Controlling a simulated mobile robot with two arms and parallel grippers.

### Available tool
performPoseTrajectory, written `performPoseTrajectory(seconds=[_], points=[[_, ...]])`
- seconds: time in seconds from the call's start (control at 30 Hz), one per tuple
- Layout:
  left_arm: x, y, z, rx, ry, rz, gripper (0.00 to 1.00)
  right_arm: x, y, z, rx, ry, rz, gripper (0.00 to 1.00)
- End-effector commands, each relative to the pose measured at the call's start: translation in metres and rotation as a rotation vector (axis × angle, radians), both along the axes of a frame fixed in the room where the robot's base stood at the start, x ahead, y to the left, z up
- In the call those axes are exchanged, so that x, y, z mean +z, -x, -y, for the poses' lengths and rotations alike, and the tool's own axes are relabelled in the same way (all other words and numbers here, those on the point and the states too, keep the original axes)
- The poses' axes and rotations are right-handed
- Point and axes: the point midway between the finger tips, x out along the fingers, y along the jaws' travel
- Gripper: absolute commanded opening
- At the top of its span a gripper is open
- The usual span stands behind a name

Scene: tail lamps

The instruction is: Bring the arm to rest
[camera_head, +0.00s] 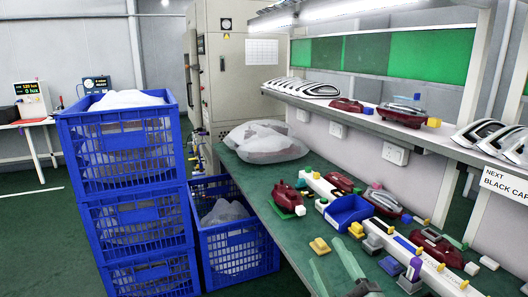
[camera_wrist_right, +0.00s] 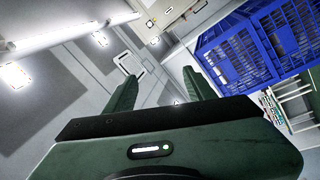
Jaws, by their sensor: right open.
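My right gripper (camera_head: 335,262) shows at the lower middle of the head view, in front of the green workbench (camera_head: 258,182). In the right wrist view, the two dark green fingers of this gripper (camera_wrist_right: 160,88) stand wide apart with nothing between them. Beyond the fingers are grey wall, lights and the blue crates (camera_wrist_right: 262,50). Most of my right arm is outside the head view. My left gripper shows in neither view.
Stacked blue crates (camera_head: 122,190) stand left of the workbench, with another blue crate (camera_head: 238,246) beside them. Red tail lamps (camera_head: 288,196), a blue bin (camera_head: 347,212) and several small fixtures crowd the bench. A shelf (camera_head: 360,118) with lamp parts runs above. Floor at far left is clear.

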Motion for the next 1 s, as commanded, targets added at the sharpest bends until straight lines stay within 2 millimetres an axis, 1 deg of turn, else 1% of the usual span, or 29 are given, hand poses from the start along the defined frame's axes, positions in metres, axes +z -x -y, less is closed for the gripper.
performPoseTrajectory(seconds=[0.03, 0.07, 0.1, 0.17, 0.2, 0.27, 0.3, 0.37, 0.4, 0.5, 0.57, 0.6, 0.7, 0.83, 0.87, 0.9, 1.0], points=[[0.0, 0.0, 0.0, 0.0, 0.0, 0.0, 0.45, -0.027, 0.005, 0.022, -0.086, -0.104, -0.129, 0.55], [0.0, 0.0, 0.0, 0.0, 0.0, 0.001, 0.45, -0.045, 0.009, 0.036, -0.14, -0.163, -0.211, 0.55], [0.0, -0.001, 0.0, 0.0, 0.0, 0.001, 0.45, -0.07, 0.018, 0.052, -0.206, -0.234, -0.322, 0.55], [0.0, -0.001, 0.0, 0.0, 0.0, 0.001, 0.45, -0.108, 0.036, 0.07, -0.295, -0.324, -0.486, 0.55], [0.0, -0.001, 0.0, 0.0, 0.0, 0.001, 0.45, -0.134, 0.052, 0.079, -0.348, -0.374, -0.593, 0.55], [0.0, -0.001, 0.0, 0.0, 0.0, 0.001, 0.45, -0.168, 0.078, 0.086, -0.414, -0.438, -0.747, 0.55], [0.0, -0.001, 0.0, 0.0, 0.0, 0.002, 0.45, -0.187, 0.096, 0.09, -0.451, -0.471, -0.84, 0.55], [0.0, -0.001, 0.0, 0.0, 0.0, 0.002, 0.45, -0.21, 0.122, 0.091, -0.494, -0.51, -0.962, 0.55], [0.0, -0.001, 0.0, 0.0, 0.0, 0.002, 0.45, -0.222, 0.138, 0.091, -0.518, -0.531, -1.032, 0.55], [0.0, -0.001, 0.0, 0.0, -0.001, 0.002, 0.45, -0.246, 0.175, 0.088, -0.562, -0.568, -1.186, 0.55], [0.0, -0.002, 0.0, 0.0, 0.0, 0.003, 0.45, -0.256, 0.196, 0.085, -0.583, -0.585, -1.268, 0.55], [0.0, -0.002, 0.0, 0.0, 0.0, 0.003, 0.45, -0.262, 0.209, 0.083, -0.595, -0.594, -1.32, 0.55], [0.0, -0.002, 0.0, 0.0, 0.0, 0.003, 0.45, -0.273, 0.241, 0.078, -0.619, -0.612, -1.437, 0.55], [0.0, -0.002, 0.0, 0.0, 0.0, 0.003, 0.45, -0.282, 0.28, 0.07, -0.642, -0.627, -1.581, 0.55], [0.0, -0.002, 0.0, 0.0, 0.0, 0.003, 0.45, -0.288, 0.281, 0.069, -0.646, -0.625, -1.595, 0.55], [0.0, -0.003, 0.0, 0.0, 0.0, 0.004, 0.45, -0.3, 0.276, 0.069, -0.647, -0.622, -1.594, 0.55], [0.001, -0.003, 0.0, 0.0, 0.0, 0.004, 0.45, -0.326, 0.27, 0.068, -0.651, -0.618, -1.601, 0.55]])
